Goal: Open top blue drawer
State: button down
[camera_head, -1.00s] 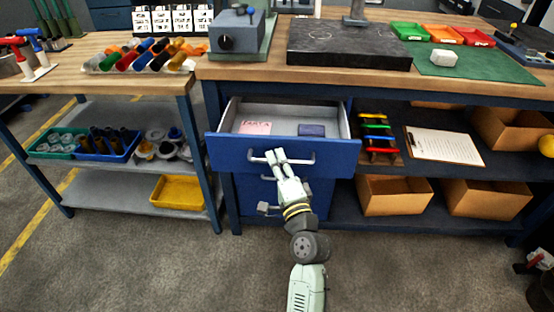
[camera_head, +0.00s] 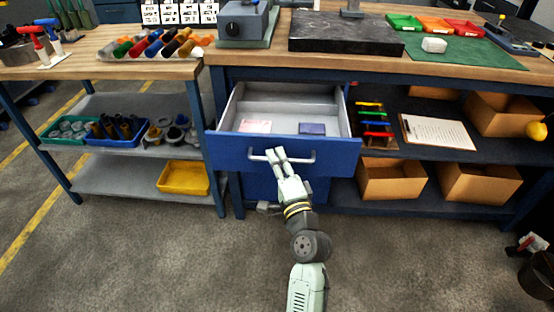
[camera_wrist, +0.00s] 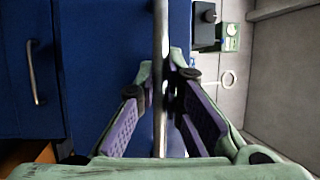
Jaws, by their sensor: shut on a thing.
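The top blue drawer (camera_head: 228,152) is pulled well out of the workbench in the head view, its grey inside showing. A pink card (camera_head: 255,126) and a dark blue box (camera_head: 312,129) lie in it. My gripper (camera_head: 276,157) is at the drawer's front, shut on the metal bar handle (camera_head: 303,157). In the wrist view the handle bar (camera_wrist: 160,50) runs between the two fingers of my gripper (camera_wrist: 160,95), beside the blue front. A lower drawer's handle (camera_wrist: 34,72) shows at the left there.
A shelf with a yellow bin (camera_head: 184,177) stands left of the drawer. Cardboard boxes (camera_head: 391,180) and a clipboard (camera_head: 437,131) are on the shelves at right. The grey floor (camera_head: 150,250) in front is clear.

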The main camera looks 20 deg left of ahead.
jog(key=c, duration=1.7)
grip_release()
